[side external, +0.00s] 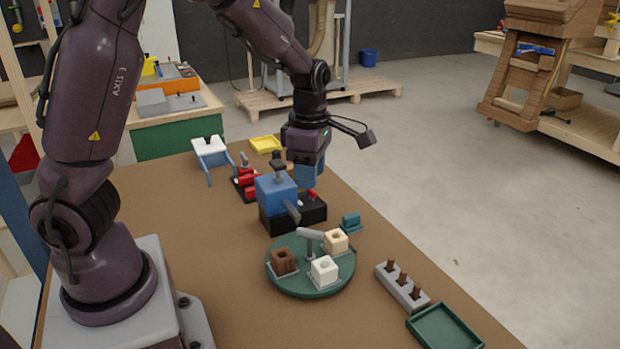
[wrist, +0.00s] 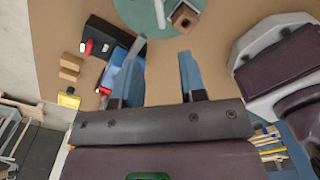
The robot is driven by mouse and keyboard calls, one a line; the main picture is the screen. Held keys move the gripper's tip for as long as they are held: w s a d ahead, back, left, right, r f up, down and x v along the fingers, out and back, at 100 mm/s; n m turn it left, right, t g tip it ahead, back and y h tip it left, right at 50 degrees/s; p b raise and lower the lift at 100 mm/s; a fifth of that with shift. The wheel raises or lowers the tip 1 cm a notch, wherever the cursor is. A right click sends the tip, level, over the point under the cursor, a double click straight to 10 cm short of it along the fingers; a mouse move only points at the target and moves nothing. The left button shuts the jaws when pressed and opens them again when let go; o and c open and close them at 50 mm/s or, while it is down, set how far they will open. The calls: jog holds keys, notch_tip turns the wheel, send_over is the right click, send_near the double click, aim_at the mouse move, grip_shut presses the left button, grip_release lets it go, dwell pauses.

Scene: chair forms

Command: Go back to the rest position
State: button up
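My gripper (side external: 307,172) hangs over the work table, behind the blue-and-black press-like fixture (side external: 277,195) as seen in the side view. The fixture partly hides the fingers there. In the wrist view my gripper (wrist: 160,65) has its two blue fingers spread apart, with only bare brown table showing between them. It holds nothing. In the wrist view the fixture lies just left of the left finger.
The green turntable (side external: 312,285) holds brown, cream and white blocks in front of the fixture. A grey peg rack (side external: 402,287) and green tray (side external: 445,328) lie nearer. A yellow tray (side external: 265,144) and white-topped blue stand (side external: 209,146) are behind.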

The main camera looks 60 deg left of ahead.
jog(key=s+d+r+m+t, duration=0.2)
jog(key=s+r+m, duration=0.4)
jog(key=m, duration=0.7)
jog(key=s+d+r+m+t, duration=0.3)
jog(key=s+d+r+m, duration=0.2)
jog(key=m, duration=0.9)
jog(key=s+r, duration=0.2)
jog(key=s, duration=0.2)
jog(key=shift+s+r+t, duration=0.2)
jog(key=shift+r+t, duration=0.05)
jog(key=shift+t, duration=0.05)
